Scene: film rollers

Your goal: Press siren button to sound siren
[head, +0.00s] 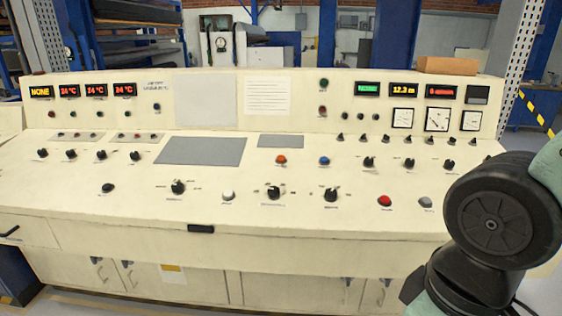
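A cream control console (300,228) fills the middle of the head view. Its sloped desk carries several push buttons: a red button (384,201), a grey button (425,202), a white button (228,195), an orange-red button (281,159), a blue button (324,160) and a black one (108,188). The small labels are too blurred to read, so I cannot tell which is the siren button. My arm, with a large black round joint, stands at the right edge and hides the console's right end. My gripper is not clearly visible.
Black rotary knobs (274,191) stand among the buttons. The upright panel has lit displays (403,90) and dial gauges (437,119). An orange-brown box (447,66) rests on top. A black handle (201,229) juts from the front edge; cabinet doors (150,279) are below.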

